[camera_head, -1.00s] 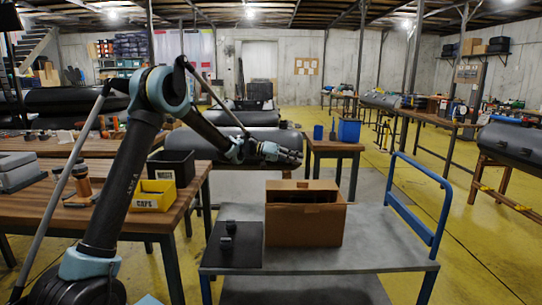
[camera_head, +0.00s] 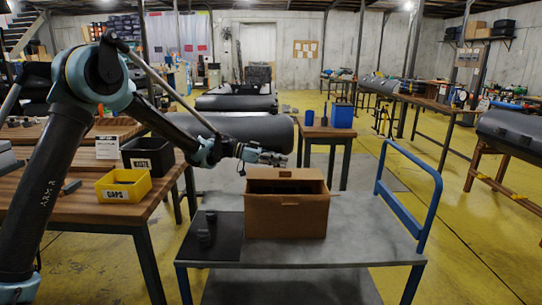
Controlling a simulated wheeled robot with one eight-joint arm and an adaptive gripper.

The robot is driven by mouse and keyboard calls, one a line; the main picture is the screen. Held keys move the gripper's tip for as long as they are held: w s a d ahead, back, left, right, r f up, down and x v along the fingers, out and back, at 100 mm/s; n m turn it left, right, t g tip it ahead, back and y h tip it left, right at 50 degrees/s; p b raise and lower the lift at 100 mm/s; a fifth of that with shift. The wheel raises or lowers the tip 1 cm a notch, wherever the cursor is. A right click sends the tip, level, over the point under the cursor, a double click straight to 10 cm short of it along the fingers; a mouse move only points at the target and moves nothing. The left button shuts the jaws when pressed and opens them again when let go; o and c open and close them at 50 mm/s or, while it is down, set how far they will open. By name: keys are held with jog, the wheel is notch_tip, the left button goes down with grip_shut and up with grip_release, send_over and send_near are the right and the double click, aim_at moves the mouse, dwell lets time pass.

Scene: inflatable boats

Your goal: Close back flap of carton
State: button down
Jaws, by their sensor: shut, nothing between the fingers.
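The brown cardboard carton (camera_head: 286,217) stands on the grey trolley top, open at the top with a dark interior. Its back flap (camera_head: 297,173) shows as a brown strip standing up along the far edge. My gripper (camera_head: 283,159) is shut and empty, reaching in from the left. The flap's rear side is hidden.
The trolley (camera_head: 360,240) has a blue push handle (camera_head: 408,205) at its right. A black mat (camera_head: 212,236) with small dark items lies left of the carton. Yellow (camera_head: 122,194) and black (camera_head: 147,168) bins stand on the left wooden table. A small table (camera_head: 335,133) with blue containers stands behind.

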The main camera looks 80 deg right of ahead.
jog(key=shift+a+f, duration=0.2)
jog(key=shift+f, duration=0.1)
dwell(0.4)
notch_tip(320, 180, up, 4)
jog(key=shift+w+r, duration=0.1)
jog(key=v, duration=0.9)
jog(key=shift+w+a, duration=0.25)
jog(key=shift+w, duration=0.15)
